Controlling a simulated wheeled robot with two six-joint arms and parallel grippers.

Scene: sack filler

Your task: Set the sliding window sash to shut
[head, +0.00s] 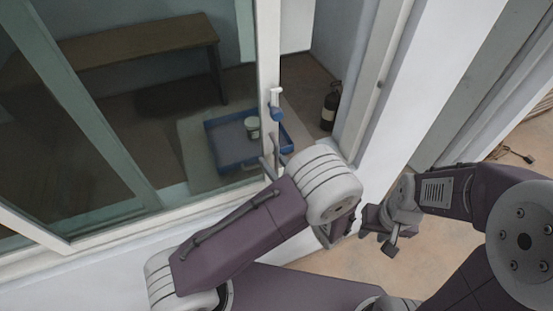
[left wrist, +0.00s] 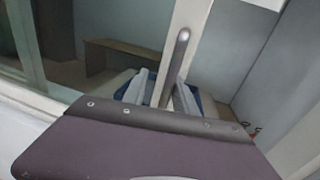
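The sliding window sash (head: 268,50) has a white right stile, with a gap between it and the white jamb (head: 368,80) on the right. An upright handle (head: 275,103) is on the stile; in the left wrist view it is a grey bar (left wrist: 177,58). My left gripper (head: 275,155) is at the handle's lower part. In the left wrist view its two fingers (left wrist: 165,93) stand apart, one on each side of the handle; contact cannot be made out. My right gripper (head: 382,232) is open and empty, right of the window, away from the sash.
Through the window are a wooden bench (head: 130,42), a blue tray (head: 225,168) holding a pale pot (head: 252,126), and a dark extinguisher (head: 330,107). My left forearm crosses in front of the sill. Open floor (head: 330,262) lies below my right gripper.

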